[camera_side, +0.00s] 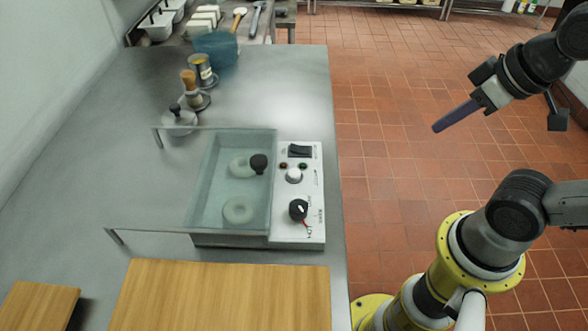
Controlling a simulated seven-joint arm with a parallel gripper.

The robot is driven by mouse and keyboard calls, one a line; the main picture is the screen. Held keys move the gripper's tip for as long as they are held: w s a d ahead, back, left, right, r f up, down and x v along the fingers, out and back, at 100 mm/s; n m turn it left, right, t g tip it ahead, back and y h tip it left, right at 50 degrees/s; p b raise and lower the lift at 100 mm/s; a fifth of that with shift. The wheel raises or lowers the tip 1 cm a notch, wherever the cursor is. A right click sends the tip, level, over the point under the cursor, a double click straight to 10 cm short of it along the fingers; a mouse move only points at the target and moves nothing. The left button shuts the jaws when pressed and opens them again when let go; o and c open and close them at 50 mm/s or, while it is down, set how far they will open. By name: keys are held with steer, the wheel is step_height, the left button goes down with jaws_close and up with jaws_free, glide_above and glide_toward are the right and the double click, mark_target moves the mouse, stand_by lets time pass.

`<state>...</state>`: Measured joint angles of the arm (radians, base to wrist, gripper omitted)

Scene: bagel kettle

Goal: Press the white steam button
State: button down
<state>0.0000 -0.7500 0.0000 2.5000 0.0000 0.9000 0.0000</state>
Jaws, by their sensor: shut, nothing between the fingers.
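The white steam button (294,175) is a round raised knob on the white control panel (313,215) at the right of the kettle (207,185). A black switch (300,151) sits above it, with two small indicator lights between them. A black dial with a red mark (298,210) sits below it. My gripper (440,127) is shut and empty, with its dark fingers pointing down and left. In the picture it is up and right of the button, well apart from it, over the tiled floor.
The kettle's clear basin holds two pale rings (239,210), with a black knob (258,164) above. A wooden board (220,297) lies in front.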

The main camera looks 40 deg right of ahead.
steer(key=w+d+r+m+t+h, duration=0.1)
steer(key=w+d+r+m+h, duration=0.15)
steer(key=w+d, duration=0.2)
steer(key=w+a+r+n+t, duration=0.15)
steer(key=w+a+n, duration=0.3)
steer(key=w, duration=0.45)
steer(key=w+a+f+n+y, duration=0.1)
steer(key=a+f+n, duration=0.1)
steer(key=a, duration=0.6)
steer(key=w+a+f+n+t+y, duration=0.1)
steer(key=w+a+f+n, duration=0.1)
steer(key=a, duration=0.7)
steer(key=shift+w+f+n, duration=0.3)
steer(key=shift+f+n, duration=0.55)
steer(key=shift+n, duration=0.35)
steer(key=shift+f, duration=0.1)
